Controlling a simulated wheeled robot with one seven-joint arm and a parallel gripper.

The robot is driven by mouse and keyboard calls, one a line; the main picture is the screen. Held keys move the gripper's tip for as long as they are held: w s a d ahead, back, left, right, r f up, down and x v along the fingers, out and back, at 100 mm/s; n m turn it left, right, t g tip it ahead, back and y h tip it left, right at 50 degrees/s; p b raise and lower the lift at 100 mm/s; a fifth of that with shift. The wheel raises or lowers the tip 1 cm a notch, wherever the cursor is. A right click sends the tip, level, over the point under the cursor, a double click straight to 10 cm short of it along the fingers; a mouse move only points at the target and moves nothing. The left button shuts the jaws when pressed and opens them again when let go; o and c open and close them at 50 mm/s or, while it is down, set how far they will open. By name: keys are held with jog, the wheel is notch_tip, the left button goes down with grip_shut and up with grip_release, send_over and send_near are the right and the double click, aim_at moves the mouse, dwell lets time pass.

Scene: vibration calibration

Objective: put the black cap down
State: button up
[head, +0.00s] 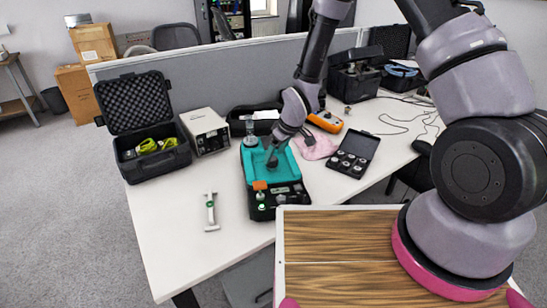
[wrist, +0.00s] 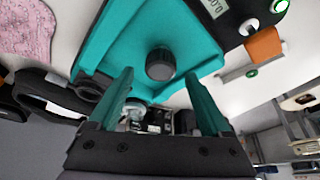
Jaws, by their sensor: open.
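The black cap (wrist: 160,65) is a short dark round knob shape. In the wrist view it stands on the teal top (wrist: 125,42) of the calibration device, just beyond the fingertips and roughly centred between them. My gripper (wrist: 159,77) is open, with its two teal fingers apart and nothing held between them. In the head view my gripper (head: 272,158) is low over the teal top of the device (head: 287,178), and the cap cannot be told apart from the gripper there.
A metal cylinder (head: 250,133) stands at the device's back left. A grey instrument (head: 205,131) and an open black case (head: 130,142) are to the left. A pink cloth (head: 316,148) and a case of round pieces (head: 352,154) are to the right. The table's front left is mostly clear around a green-and-white tool (head: 211,213).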

jog(key=s+d+r+m+t+h, duration=0.15)
jog(key=d+r, duration=0.35)
jog(key=r, duration=0.5)
jog(key=s+d+r+m, duration=0.1)
jog(key=d+r+m, duration=0.2)
jog(key=d+r, duration=0.5)
jog(key=s+d+r+m+t+h, duration=0.1)
jog(key=d+r+m, duration=0.15)
jog(key=r, duration=0.95)
jog(key=s+d+r+m+t, duration=0.1)
jog(key=s+d+r+m, duration=0.2)
jog(key=s+r, duration=0.4)
jog(key=s+d+r+m, duration=0.4)
jog(key=s+d+r, duration=0.2)
jog(key=s, duration=0.3)
jog(key=shift+s+d+r+t+y, duration=0.25)
jog(key=shift+r+t+y, duration=0.15)
jog(key=shift+r, duration=0.2)
